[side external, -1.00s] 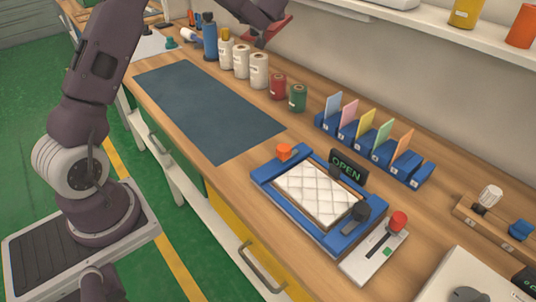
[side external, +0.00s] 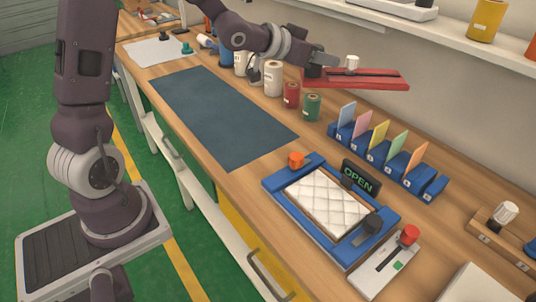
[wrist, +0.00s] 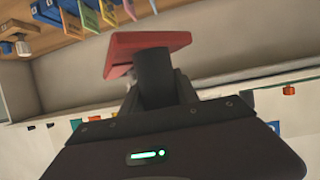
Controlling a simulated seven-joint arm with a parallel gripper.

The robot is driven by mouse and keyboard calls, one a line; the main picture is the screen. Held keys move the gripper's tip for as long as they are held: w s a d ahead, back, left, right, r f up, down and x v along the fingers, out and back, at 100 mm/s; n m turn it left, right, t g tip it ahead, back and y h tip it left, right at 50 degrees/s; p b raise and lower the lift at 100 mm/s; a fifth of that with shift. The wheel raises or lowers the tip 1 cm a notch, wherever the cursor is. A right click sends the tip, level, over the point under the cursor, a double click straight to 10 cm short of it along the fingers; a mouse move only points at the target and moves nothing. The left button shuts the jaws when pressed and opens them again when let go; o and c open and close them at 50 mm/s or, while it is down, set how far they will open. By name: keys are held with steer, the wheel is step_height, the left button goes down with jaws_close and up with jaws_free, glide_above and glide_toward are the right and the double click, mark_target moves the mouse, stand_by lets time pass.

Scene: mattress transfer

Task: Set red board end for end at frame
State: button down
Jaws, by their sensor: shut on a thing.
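The red board (side external: 385,82) is a long flat bar with a dark strip along its top and a white knob on it. My gripper (side external: 322,66) is shut on its left part and holds it in the air, roughly level, above the back of the bench. In the wrist view the red board (wrist: 120,52) shows end-on beyond the dark fingers of my gripper (wrist: 154,75). The blue frame (side external: 278,190) lies on the bench at front right, holding a white quilted pad (side external: 325,205) with a wooden border. An OPEN sign (side external: 361,178) stands at its back edge.
A row of spools, including a green one (side external: 312,107), stands below the board. A blue rack (side external: 375,150) with coloured cards is behind the frame. A control box (side external: 385,267) with a red knob is beside it. The dark mat (side external: 220,115) is clear. A shelf (side external: 400,22) runs overhead.

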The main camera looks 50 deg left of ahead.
steer(key=shift+w+a+r+m+h, duration=0.3)
steer(key=shift+w+a+r, duration=0.15)
steer(key=shift+w, duration=0.15)
steer(key=shift+w+a+r+m+h, duration=0.2)
steer(key=shift+w+a+r+h, duration=0.15)
steer(key=shift+w+a, duration=0.15)
steer(key=s+a+f+m+g+h, duration=0.6)
steer(key=s+a+f+m+h, duration=0.4)
steer(key=a+f, duration=0.55)
steer(key=shift+n+y, duration=0.3)
steer(key=shift+y, duration=0.35)
steer(key=f, duration=0.3)
steer(key=s+f, duration=0.1)
steer(key=f, duration=0.2)
steer(key=a+f, duration=0.1)
steer(key=f, duration=0.2)
steer(key=shift+s+f, duration=0.25)
steer(key=shift+s, duration=0.05)
steer(key=c, duration=0.9)
jaws_free()
steer(key=shift+f, duration=0.15)
